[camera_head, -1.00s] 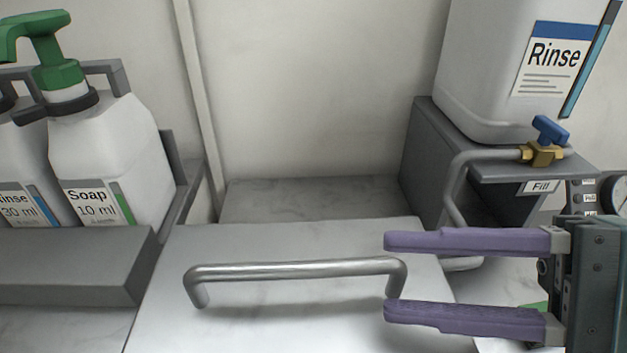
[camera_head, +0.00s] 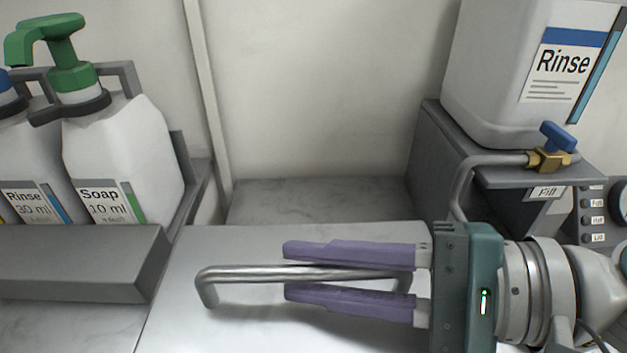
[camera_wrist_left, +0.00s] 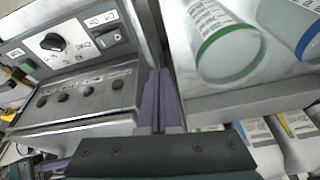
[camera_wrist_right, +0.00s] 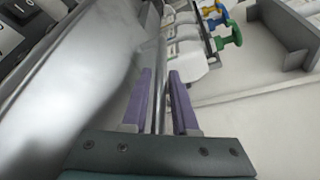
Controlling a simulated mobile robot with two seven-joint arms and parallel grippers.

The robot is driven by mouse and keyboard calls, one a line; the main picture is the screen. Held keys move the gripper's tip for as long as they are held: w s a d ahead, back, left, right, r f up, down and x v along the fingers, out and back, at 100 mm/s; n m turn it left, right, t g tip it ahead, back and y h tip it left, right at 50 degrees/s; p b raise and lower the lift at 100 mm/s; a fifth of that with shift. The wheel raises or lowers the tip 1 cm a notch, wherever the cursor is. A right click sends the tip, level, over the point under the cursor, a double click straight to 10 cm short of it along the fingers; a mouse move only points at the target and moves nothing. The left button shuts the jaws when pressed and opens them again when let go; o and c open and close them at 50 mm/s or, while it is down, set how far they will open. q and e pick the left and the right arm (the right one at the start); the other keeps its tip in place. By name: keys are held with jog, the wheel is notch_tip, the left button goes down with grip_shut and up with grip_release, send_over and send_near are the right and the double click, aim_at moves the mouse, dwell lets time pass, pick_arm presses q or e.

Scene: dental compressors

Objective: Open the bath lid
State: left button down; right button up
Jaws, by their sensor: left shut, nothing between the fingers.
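The bath lid (camera_head: 215,331) is a flat pale metal panel, lying closed at the front centre in the head view. Its bar handle (camera_head: 240,274) runs left to right above it. My right gripper (camera_head: 285,271) comes in from the right, fingers along the bar, one on each side. The bar's right end is partly hidden by the fingers. My left gripper (camera_wrist_left: 160,82) is shut and empty in the left wrist view, outside the head view.
Soap (camera_head: 120,160) and rinse bottles stand in a grey rack at left. A large Rinse container (camera_head: 500,75) sits on a grey stand (camera_head: 425,165) at right, with a blue-handled valve (camera_head: 553,150) and pipe. A control panel (camera_wrist_left: 85,95) shows in the left wrist view.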

grip_shut()
dwell(1.0)
